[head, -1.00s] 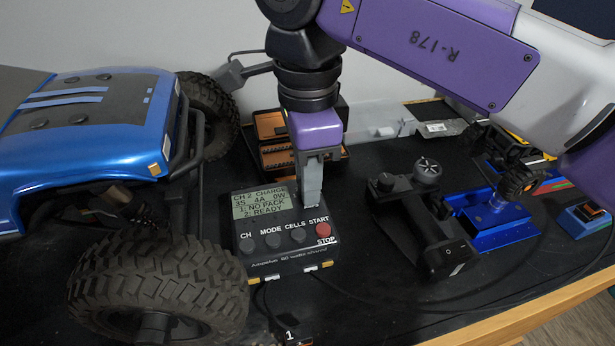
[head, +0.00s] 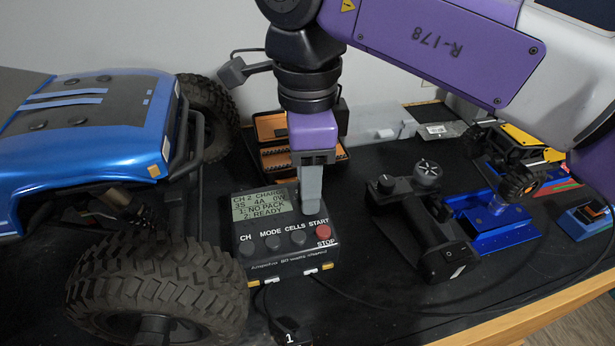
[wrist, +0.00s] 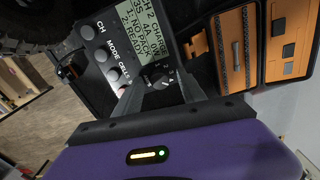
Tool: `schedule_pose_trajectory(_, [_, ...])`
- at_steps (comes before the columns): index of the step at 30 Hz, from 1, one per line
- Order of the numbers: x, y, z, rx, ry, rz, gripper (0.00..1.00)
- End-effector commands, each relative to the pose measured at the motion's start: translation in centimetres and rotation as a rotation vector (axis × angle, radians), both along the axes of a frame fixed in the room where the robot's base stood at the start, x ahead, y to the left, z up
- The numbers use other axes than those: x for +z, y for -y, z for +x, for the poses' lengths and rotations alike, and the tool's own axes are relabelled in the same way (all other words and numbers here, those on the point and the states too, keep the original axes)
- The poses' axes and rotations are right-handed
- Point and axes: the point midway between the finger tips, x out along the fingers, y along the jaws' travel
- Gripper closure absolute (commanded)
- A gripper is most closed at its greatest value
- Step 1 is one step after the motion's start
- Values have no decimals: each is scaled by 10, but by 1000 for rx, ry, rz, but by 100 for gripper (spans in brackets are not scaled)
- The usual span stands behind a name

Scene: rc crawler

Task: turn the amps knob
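The charger (head: 262,250) is a black box with a lit screen (head: 263,204) reading "CH 2 CHARGE", "3S 4A", "NO PACK", "READY". The amps knob (wrist: 157,80) is a small dark dial beside the screen in the wrist view; the fingers hide it in the head view. My gripper (head: 309,208) points down at the charger's top right. In the wrist view, my gripper (wrist: 160,88) has its two grey fingers apart, one on each side of the knob, with visible gaps. Whether the tips reach knob height is unclear.
Front buttons (head: 272,242) and a red start button (head: 323,231) lie close to the fingers. A blue crawler (head: 90,120) stands close on the left. An orange tool case (head: 272,128) is behind. A black controller (head: 425,225) is to the right.

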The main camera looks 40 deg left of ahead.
Motion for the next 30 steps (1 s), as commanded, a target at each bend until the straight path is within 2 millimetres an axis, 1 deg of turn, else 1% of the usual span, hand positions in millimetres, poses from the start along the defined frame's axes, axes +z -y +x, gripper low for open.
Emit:
schedule_pose_trajectory(8, [2, 0, 0, 0, 0, 0, 53])
schedule_pose_trajectory(11, [11, 0, 0, 0, 2, 1, 53])
schedule_pose_trajectory(18, [50, -1, 0, 0, 3, 1, 53])
schedule_pose_trajectory(21, [64, 0, 0, 0, 1, 0, 53])
schedule_pose_trajectory(25, [75, 0, 0, -1, 1, 1, 53])
schedule_pose_trajectory(30, [78, 0, 0, 0, -1, 1, 53])
